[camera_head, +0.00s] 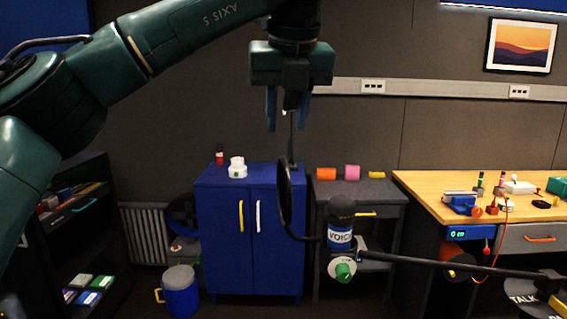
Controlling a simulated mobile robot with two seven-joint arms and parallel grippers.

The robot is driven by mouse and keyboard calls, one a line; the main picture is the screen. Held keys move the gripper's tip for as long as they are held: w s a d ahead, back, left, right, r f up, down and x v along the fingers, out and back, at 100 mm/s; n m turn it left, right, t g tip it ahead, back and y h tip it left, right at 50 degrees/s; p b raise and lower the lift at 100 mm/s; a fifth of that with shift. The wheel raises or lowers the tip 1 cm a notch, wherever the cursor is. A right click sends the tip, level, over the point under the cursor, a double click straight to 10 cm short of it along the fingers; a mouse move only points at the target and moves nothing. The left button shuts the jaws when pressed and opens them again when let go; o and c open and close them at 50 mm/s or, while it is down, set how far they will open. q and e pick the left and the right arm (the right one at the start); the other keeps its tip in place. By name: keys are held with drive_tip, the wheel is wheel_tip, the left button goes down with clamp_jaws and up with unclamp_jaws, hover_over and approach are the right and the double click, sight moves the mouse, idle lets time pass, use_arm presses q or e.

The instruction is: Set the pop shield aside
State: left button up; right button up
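The pop shield (285,196) is a dark disc seen nearly edge-on, standing upright just left of the microphone (341,222). A thin dark curved piece runs from its lower edge toward the microphone. The microphone has a dark head, a blue band reading VOICE and a green-centred knob below. My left gripper (288,112) points down from the top, above the pop shield. Its two blue fingers are apart. A thin dark upright piece with a pale spot shows between and below them; I cannot tell whether it touches them. My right gripper is out of view.
A dark boom arm (455,266) runs right from the microphone. Behind stand a blue cabinet (224,262) with a white item on top, a grey side table (355,189) with coloured rolls, and a wooden workbench (425,187). A blue bin (180,297) stands at lower left.

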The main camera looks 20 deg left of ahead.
sight(284, 158)
use_arm(q)
drive_tip(key=x, duration=0.9)
drive_tip(key=shift+f, duration=0.2)
drive_tip(key=shift+c, duration=0.3)
clamp_jaws()
